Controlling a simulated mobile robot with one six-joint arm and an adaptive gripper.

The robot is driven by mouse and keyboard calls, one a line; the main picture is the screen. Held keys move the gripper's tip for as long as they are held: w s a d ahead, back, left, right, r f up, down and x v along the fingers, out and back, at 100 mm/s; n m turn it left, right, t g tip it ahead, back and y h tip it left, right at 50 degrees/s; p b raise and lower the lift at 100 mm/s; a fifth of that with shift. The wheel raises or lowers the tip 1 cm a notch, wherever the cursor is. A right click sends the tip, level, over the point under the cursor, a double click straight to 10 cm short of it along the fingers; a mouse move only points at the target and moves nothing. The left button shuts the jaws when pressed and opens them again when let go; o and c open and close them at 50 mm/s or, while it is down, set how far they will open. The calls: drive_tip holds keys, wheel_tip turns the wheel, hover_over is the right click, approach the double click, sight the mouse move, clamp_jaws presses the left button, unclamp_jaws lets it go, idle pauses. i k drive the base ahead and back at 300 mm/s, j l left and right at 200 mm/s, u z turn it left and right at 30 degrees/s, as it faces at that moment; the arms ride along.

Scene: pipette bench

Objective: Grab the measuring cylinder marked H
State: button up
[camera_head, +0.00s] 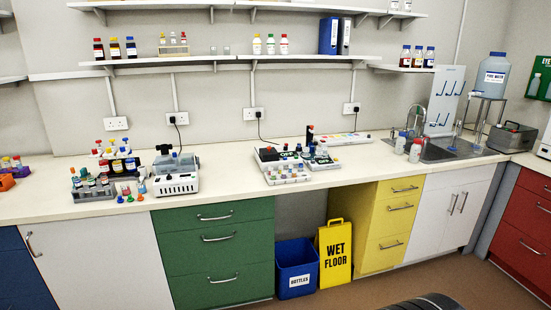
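I cannot make out the letter H on anything in this view. A slim, clear, bluish upright vessel (457,134) stands on the counter at the right, by the sink; it may be a measuring cylinder, but it is too small to tell. Small clear vessels also stand on the lower wall shelf (227,50), with no mark I can read. My gripper is not in view. A dark rounded shape cuts into the bottom edge, right of the middle, and I cannot tell what part it is.
The long cream counter (225,180) holds racks of bottles and a white device (175,177) at the left, and trays (285,172) in the middle. A sink (440,151) is at the right. A blue bin (296,268) and a yellow wet-floor sign (335,253) stand below.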

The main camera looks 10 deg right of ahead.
sight(483, 121)
drive_tip(key=l+z, duration=0.1)
drive_tip(key=l, duration=0.9)
drive_tip(key=i+l, duration=0.1)
drive_tip(key=l, duration=0.9)
drive_tip(key=l+z, duration=0.15)
drive_tip(key=l, duration=0.8)
drive_tip(key=i+l, duration=0.1)
drive_tip(key=l, duration=0.75)
drive_tip(key=i+l+z, duration=0.1)
drive_tip(key=l, duration=0.3)
drive_tip(key=i+l, duration=0.15)
drive_tip(key=l, duration=0.7)
drive_tip(key=i+l+z, duration=0.1)
drive_tip(key=l, duration=0.3)
drive_tip(key=i+l, duration=0.15)
drive_tip(key=l, duration=0.25)
drive_tip(key=i+l, duration=0.1)
drive_tip(key=l, duration=0.15)
drive_tip(key=i+l, duration=0.1)
drive_tip(key=i, duration=0.65)
